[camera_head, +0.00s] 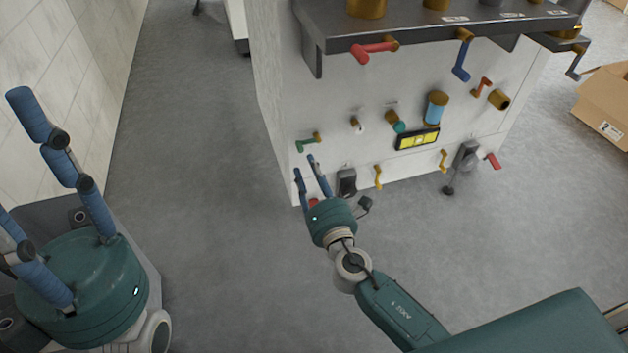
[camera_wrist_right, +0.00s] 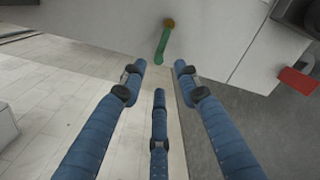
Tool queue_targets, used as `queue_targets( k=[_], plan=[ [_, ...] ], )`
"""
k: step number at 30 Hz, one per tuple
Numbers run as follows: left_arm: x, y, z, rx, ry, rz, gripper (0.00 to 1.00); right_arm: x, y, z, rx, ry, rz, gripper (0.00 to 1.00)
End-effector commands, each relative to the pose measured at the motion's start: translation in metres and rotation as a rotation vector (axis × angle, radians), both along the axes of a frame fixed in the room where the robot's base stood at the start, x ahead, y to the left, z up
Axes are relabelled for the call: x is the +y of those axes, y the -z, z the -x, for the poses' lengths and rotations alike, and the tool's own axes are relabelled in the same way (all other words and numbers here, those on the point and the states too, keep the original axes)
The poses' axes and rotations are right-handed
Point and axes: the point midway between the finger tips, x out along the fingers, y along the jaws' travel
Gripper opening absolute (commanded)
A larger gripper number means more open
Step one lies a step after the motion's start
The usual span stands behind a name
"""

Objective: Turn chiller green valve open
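The green valve (camera_head: 308,143) has a green lever on a brass stem and sits at the lower left of the white machine panel. In the right wrist view its lever (camera_wrist_right: 162,46) hangs from the brass stem, just beyond my fingertips. My right gripper (camera_head: 312,165) is open and empty, just below the green valve in the head view. Its three blue fingers (camera_wrist_right: 158,75) are spread and apart from the lever. My left gripper (camera_head: 62,140) is open and empty at the left edge, far from the panel.
The white panel (camera_head: 350,95) carries red, blue and yellow levers and a yellow gauge (camera_head: 418,139). A dark shelf (camera_head: 330,40) juts out above. A red handle (camera_wrist_right: 298,84) shows at right in the wrist view. A cardboard box (camera_head: 605,100) stands at right. The floor left of the machine is clear.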

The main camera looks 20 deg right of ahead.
Motion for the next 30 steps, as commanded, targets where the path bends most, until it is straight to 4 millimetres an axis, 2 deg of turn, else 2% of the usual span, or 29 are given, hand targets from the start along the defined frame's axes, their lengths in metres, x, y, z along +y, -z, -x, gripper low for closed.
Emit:
queue_targets(
  k=[3, 9, 25, 28, 30],
  plan=[
    [0.000, 0.000, 0.000, -0.001, 0.000, 0.000, 0.41, 0.000, 0.000, 0.021, 0.001, -0.001, 0.001, 0.32],
    [0.000, 0.000, 0.000, -0.001, 0.000, 0.000, 0.41, -0.001, -0.001, 0.036, -0.001, 0.000, 0.000, 0.32],
    [0.000, -0.001, 0.000, 0.000, 0.000, 0.000, 0.41, -0.001, -0.001, 0.037, 0.000, 0.000, -0.001, 0.32],
    [-0.004, -0.005, -0.015, 0.041, -0.001, -0.013, 0.41, -0.003, -0.003, 0.037, 0.026, 0.003, -0.023, 0.32],
    [-0.011, -0.008, -0.038, 0.109, -0.005, -0.035, 0.41, -0.006, -0.001, 0.038, 0.070, 0.010, -0.063, 0.32]
  ],
)
